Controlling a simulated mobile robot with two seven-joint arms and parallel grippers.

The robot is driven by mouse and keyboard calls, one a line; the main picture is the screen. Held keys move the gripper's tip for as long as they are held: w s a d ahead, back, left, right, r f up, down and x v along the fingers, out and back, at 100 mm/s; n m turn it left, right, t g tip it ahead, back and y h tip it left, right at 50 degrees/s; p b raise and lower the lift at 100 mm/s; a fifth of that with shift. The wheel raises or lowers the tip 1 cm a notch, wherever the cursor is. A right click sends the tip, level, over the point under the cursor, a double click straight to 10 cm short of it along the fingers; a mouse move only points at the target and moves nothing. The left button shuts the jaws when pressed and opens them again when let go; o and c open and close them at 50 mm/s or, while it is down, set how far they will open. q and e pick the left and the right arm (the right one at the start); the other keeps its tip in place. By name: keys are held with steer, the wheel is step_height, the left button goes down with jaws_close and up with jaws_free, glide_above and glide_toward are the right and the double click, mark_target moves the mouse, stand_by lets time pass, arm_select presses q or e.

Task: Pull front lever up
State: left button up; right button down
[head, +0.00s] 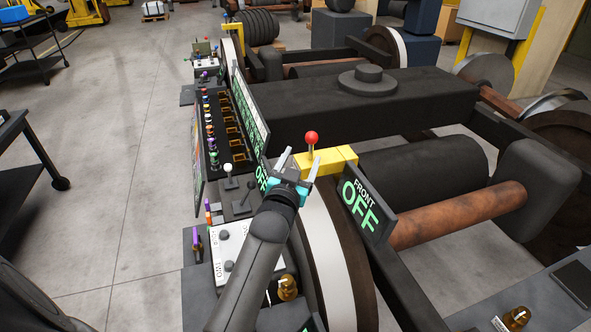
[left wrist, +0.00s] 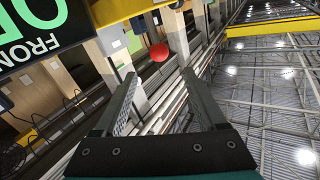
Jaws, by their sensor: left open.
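The front lever (head: 312,139) is a short metal rod with a red ball on top, at the yellow block beside the "FRONT OFF" sign (head: 366,204). The red ball also shows in the left wrist view (left wrist: 159,52), just beyond the fingertips. My left gripper (head: 300,160) is open, its two fingers pointing up and toward the lever. In the left wrist view nothing is between the fingers, and the ball looks apart from them. My right gripper is not seen.
A yellow block (head: 338,156) sits above the white-rimmed wheel (head: 332,250). A control panel (head: 228,130) with several coloured knobs and OFF signs lies to the left. Open floor (head: 120,160) lies left.

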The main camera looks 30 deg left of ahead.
arm_select(q)
steer(key=shift+v, duration=2.25)
